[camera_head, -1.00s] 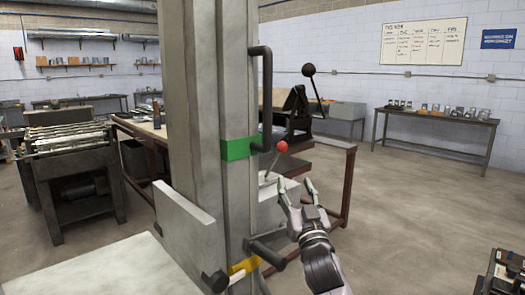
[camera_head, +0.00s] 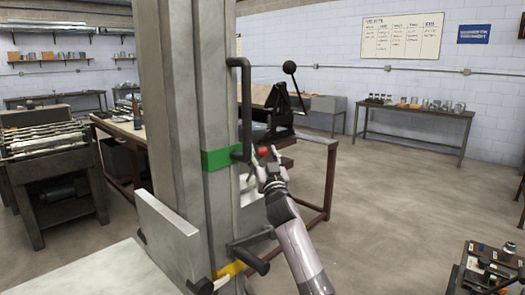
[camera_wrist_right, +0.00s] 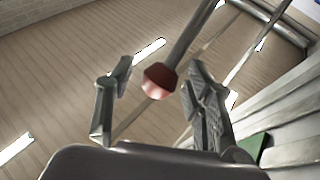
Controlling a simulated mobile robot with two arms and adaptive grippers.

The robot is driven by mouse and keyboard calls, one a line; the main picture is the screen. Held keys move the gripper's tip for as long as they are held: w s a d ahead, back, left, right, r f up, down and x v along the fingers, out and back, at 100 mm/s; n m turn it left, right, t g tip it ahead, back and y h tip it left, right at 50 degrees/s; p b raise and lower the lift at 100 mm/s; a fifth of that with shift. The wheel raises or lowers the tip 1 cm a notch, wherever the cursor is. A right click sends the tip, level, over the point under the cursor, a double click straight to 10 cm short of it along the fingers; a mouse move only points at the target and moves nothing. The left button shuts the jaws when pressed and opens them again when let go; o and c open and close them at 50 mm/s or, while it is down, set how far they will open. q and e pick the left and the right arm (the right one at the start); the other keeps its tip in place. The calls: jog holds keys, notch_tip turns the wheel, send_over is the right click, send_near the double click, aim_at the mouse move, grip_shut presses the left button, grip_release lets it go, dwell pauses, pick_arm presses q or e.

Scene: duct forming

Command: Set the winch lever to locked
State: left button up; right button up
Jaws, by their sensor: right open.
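The winch lever shows its red knob (camera_head: 264,152) beside the grey column, just below and right of the green band (camera_head: 221,158). My right gripper (camera_head: 263,157) is open at the knob, and its hand hides most of the lever's rod. In the right wrist view the red knob (camera_wrist_right: 159,81) and its grey rod (camera_wrist_right: 191,35) show between the two spread fingers of the gripper (camera_wrist_right: 160,98). The fingers stand apart from the knob on both sides. My left gripper is not in view.
The grey column (camera_head: 180,110) carries a dark bent handle (camera_head: 246,100) close to the lever. A dark horizontal bar (camera_head: 250,259) and a yellow band (camera_head: 230,269) sit lower on it. A brown-framed bench (camera_head: 327,175) stands behind. Open floor lies to the right.

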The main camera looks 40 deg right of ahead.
jog(key=shift+w+d+r, duration=0.1)
jog(key=shift+w+r, duration=0.05)
jog(key=shift+w, duration=0.1)
jog(key=shift+c, duration=0.3)
grip_shut()
dwell(0.5)
